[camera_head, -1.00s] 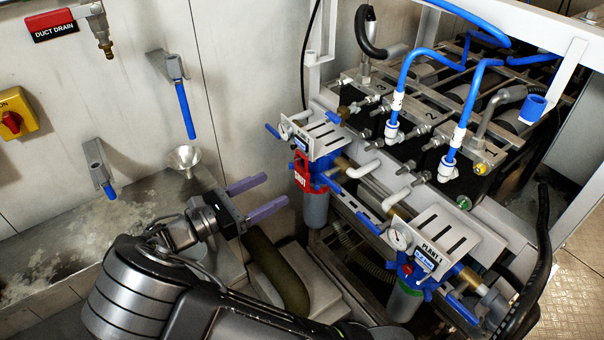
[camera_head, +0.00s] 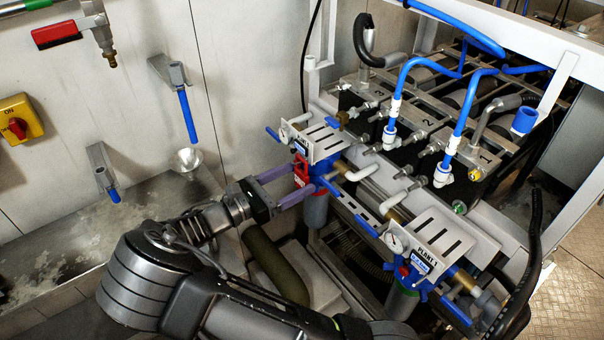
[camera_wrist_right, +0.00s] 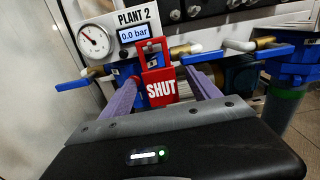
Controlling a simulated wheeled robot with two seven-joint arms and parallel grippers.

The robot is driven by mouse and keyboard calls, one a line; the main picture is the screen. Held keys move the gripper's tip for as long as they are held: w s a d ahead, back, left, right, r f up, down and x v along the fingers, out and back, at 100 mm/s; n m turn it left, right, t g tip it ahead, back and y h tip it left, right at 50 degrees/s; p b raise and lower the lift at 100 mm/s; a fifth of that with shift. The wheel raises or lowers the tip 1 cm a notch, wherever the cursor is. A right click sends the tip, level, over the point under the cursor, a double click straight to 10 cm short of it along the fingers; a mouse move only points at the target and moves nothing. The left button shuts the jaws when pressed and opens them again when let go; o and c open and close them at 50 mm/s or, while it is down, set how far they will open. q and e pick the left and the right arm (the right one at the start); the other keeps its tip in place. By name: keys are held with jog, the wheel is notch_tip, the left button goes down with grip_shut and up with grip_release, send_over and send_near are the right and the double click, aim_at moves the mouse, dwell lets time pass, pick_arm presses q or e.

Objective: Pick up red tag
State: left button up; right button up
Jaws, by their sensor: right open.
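The red tag (camera_head: 300,171) hangs on the front of the left filter unit in the head view. In the right wrist view the red tag (camera_wrist_right: 159,86) reads "SHUT" and hangs upright under the "PLANT 2" plate. My right gripper (camera_head: 296,183) is open, with its purple fingers reaching toward the tag. In the right wrist view the fingers of the right gripper (camera_wrist_right: 160,90) stand on either side of the tag, one left and one right. I cannot tell whether either finger touches it. My left gripper is not in view.
A pressure gauge (camera_wrist_right: 95,40) and a 0.0 bar display (camera_wrist_right: 134,34) sit just above the tag. Blue valve handles (camera_wrist_right: 226,44) stick out nearby. The Plant 1 unit (camera_head: 410,270) stands to the right. A metal funnel (camera_head: 188,160) is on the left wall.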

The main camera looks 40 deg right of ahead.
jog(key=shift+d, duration=0.1)
jog(key=shift+c, duration=0.3)
jog(key=c, duration=1.4)
